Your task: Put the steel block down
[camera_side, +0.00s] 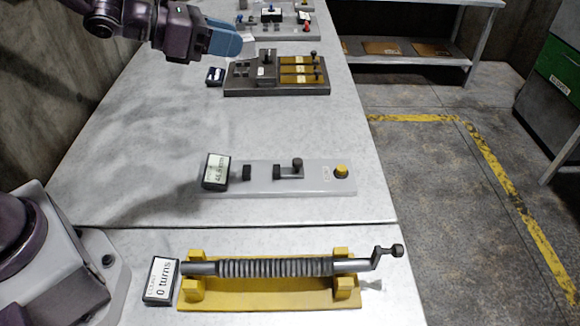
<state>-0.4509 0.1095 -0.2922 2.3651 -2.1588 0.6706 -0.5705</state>
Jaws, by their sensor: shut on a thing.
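My gripper (226,42), with blue fingers, is at the upper left, above the table's left side and left of a dark fixture. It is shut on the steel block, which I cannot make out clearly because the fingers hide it. The dark fixture (238,90) has a small upright grey metal piece (265,62) on its left half and several yellow plates (298,69) on its right half. The gripper is apart from the fixture.
Nearer is a grey panel (262,178) with a lever (290,168), yellow button (342,171) and display (216,171). A spring crank (275,267) on a yellow base (270,297) is in front. Another panel (270,32) stands behind. The table (200,130) is bare between fixtures.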

